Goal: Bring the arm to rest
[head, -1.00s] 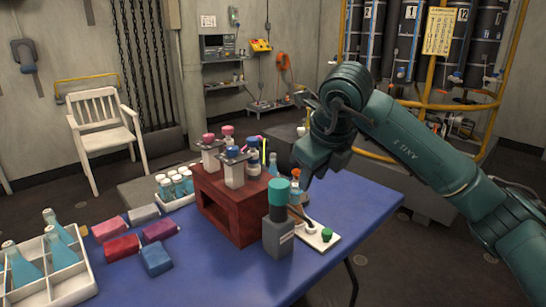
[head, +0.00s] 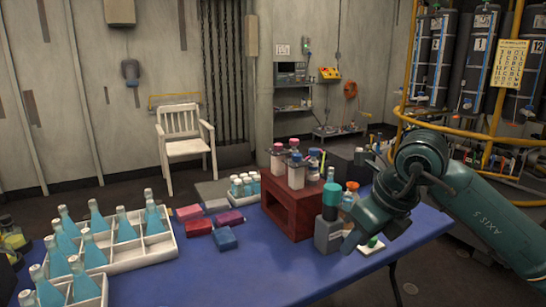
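My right arm reaches in from the right, and its gripper (head: 362,232) hangs low over the right end of the blue table (head: 270,268). It is beside a grey block with a teal-capped bottle (head: 331,198) and above a small white tray (head: 372,247) with a green knob, partly covering both. I cannot tell whether it touches them. Its fingertips are dark and small, so I cannot tell open from shut, and I see nothing clearly held. My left gripper is out of view.
A red-brown stand (head: 289,211) with bottles is left of the gripper. Coloured blocks (head: 225,238), a vial rack (head: 245,186) and white crates (head: 158,248) of blue flasks fill the left. The table's front middle is clear. Yellow railing (head: 470,130) stands behind my arm.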

